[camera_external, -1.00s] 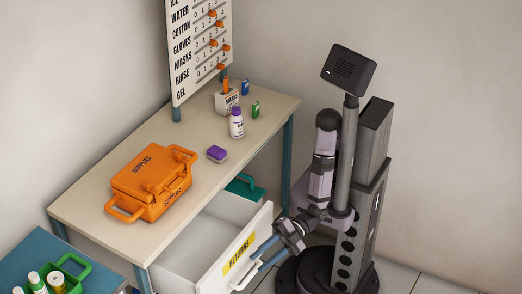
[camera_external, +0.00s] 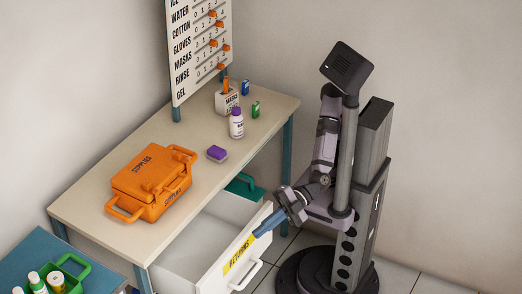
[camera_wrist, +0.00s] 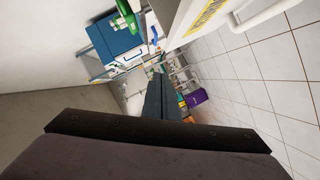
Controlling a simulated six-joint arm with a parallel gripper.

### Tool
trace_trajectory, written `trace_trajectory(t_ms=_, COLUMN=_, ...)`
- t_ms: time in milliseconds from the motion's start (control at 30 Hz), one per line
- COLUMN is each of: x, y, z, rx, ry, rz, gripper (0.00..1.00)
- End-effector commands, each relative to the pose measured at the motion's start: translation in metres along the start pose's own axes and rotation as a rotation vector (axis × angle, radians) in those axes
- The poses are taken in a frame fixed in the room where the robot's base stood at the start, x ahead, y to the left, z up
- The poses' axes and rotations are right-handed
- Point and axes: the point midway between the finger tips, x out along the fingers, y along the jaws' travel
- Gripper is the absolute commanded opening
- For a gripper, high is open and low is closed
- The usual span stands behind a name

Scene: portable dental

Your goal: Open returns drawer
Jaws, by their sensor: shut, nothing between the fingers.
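The returns drawer (camera_external: 208,272) is pulled out from under the table, with its white inside showing. Its front bears a yellow RETURNS label (camera_external: 239,254) and a white handle (camera_external: 249,274). A green object (camera_external: 243,186) shows at the drawer's far end, partly hidden. My gripper (camera_external: 256,235) is shut and empty, at the upper edge of the drawer front, above and apart from the handle. I cannot tell whether it touches the front. In the wrist view the shut fingers (camera_wrist: 160,98) point away, with the drawer front and handle (camera_wrist: 262,15) at upper right.
A blue side table (camera_external: 92,280) stands at lower left. Tiled floor is free at right.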

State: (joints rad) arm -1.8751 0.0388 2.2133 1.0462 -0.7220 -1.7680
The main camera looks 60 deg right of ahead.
Motion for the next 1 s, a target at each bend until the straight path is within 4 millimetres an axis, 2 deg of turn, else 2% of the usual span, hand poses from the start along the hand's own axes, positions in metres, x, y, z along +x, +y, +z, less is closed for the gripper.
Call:
trace_trajectory(t_ms=67, x=-0.004, y=0.014, z=-0.009, rx=0.006, ry=0.004, rz=0.002, gripper=0.0)
trace_trajectory(t_ms=400, x=0.036, y=0.015, z=-0.012, rx=0.122, ry=-0.01, rz=-0.176, gripper=0.0)
trace_trajectory(t_ms=633, x=0.066, y=0.023, z=-0.004, rx=0.253, ry=-0.046, rz=-0.351, gripper=0.0)
trace_trajectory(t_ms=800, x=0.086, y=0.039, z=0.019, rx=0.41, ry=-0.119, rz=-0.552, gripper=0.0)
trace_trajectory(t_ms=1000, x=0.082, y=0.064, z=0.064, rx=0.616, ry=-0.254, rz=-0.798, gripper=0.0)
